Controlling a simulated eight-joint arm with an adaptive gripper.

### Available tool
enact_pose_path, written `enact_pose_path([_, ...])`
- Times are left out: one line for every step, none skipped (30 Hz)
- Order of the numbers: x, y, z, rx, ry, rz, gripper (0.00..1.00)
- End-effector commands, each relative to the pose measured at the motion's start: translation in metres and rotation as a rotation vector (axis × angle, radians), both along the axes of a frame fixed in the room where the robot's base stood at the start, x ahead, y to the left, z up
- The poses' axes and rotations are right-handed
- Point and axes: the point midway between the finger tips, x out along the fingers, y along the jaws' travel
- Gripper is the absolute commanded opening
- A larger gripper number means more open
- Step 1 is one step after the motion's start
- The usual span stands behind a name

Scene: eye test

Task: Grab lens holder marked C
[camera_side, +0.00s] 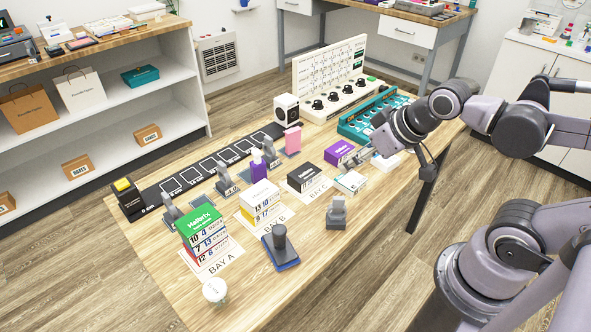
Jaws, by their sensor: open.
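Several grey lens holders stand in a row along the black rail: one at the left (171,209), one in the middle (226,182) and one further back (270,153). Their letters are too small to read, so I cannot tell which is marked C. Another grey holder-like piece (336,212) stands apart at the front right. My gripper (364,156) is open at the right of the table, above and close to the boxes there, pointing left. It appears empty and is well to the right of the row of holders.
The black marked rail (205,172) runs behind the holders. Purple (258,166) and pink (292,141) pieces stand in the row. Stacked boxes (202,232) stand at BAY A; others (262,205) at BAY B. A dark stamp-like piece (280,245) and round white object (214,290) stand in front.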

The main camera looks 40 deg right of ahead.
Motion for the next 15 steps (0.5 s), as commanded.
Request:
enact_pose_path([0.0,0.0,0.0,0.001,0.0,-0.001,0.49])
enact_pose_path([0.0,0.0,0.0,0.001,0.0,-0.001,0.49])
enact_pose_path([0.0,0.0,0.0,0.001,0.0,-0.001,0.49])
enact_pose_path([0.0,0.0,0.0,0.0,0.001,-0.001,0.49])
enact_pose_path([0.0,-0.001,0.0,-0.001,0.001,0.0,0.49])
enact_pose_path([0.001,-0.002,0.001,-0.008,0.003,0.004,0.49])
enact_pose_path([0.002,-0.004,0.001,-0.016,0.005,0.009,0.49])
enact_pose_path([0.004,-0.006,0.003,-0.029,0.008,0.016,0.49])
enact_pose_path([0.008,-0.011,0.005,-0.053,0.015,0.032,0.49])
enact_pose_path([0.011,-0.015,0.006,-0.077,0.021,0.047,0.49])
enact_pose_path([0.015,-0.021,0.008,-0.104,0.03,0.067,0.49])
enact_pose_path([0.02,-0.03,0.011,-0.148,0.046,0.097,0.49])
enact_pose_path([0.025,-0.038,0.013,-0.185,0.059,0.125,0.49])
enact_pose_path([0.03,-0.047,0.015,-0.221,0.074,0.153,0.49])
enact_pose_path([0.037,-0.059,0.016,-0.271,0.098,0.192,0.49])
